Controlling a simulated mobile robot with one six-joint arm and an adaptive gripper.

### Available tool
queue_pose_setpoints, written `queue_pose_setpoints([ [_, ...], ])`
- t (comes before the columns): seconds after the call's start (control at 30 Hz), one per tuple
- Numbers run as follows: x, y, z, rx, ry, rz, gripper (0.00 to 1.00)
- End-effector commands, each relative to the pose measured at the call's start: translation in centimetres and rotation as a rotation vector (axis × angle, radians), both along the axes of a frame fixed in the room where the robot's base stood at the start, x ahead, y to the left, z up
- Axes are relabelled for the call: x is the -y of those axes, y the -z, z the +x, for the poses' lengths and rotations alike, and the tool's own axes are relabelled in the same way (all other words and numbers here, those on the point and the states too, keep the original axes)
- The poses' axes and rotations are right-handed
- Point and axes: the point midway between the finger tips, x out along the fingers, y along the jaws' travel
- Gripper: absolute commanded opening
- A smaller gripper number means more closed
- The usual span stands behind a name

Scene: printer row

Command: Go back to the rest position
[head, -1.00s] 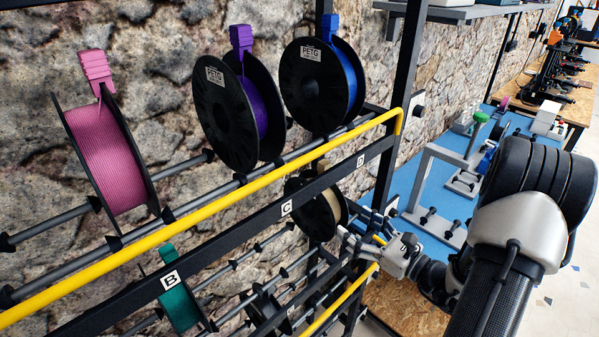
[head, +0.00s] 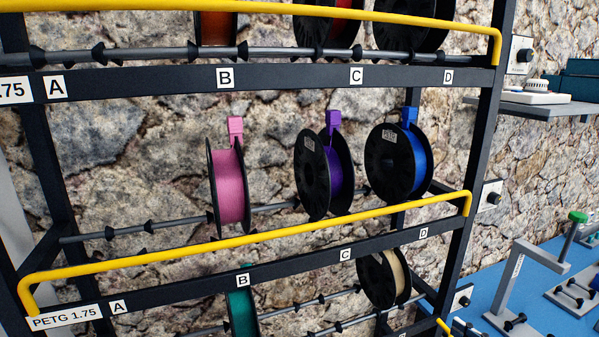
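No part that I can clearly make out as my gripper or arm shows in the head view now, so its pose and state are hidden. The filament rack (head: 290,258) fills most of the view. On its middle level hang a pink spool (head: 231,187), a purple spool (head: 340,170) and a blue spool (head: 418,165), each with a tag of like colour on top. On the level below are a teal spool (head: 240,312) and a cream spool (head: 396,275).
Yellow rails (head: 255,238) run along the rack's front. Right of it are a blue-topped table (head: 490,265) with a grey stand (head: 513,285), and a wall shelf (head: 545,107). Small grey parts at the bottom edge by the table are too cut off to identify.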

Motion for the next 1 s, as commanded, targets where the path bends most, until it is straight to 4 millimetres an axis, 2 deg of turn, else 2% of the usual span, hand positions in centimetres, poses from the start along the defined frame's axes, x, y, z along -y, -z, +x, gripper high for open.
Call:
queue_pose_setpoints([
  [0.03,-1.7,-0.7,0.0,0.001,-0.056,-0.035,0.70],
  [0.17,-5.9,-2.1,-0.7,0.002,-0.206,-0.136,0.70],
  [0.33,-12.5,-3.7,-3.2,0.012,-0.458,-0.328,0.70],
  [0.47,-17.9,-4.5,-7.2,0.038,-0.720,-0.568,0.70],
  [0.5,-19.3,-4.5,-8.7,0.052,-0.808,-0.658,0.70],
  [0.6,-21.5,-4.3,-12.7,0.095,-1.013,-0.899,0.70],
  [0.7,-22.1,-4.1,-16.1,0.157,-1.189,-1.157,0.70],
  [0.8,-21.5,-4.1,-18.6,0.234,-1.331,-1.430,0.70],
  [0.9,-20.1,-4.6,-20.1,0.325,-1.433,-1.704,0.70],
  [1.0,-18.7,-5.5,-20.6,0.410,-1.487,-1.943,0.70],
])
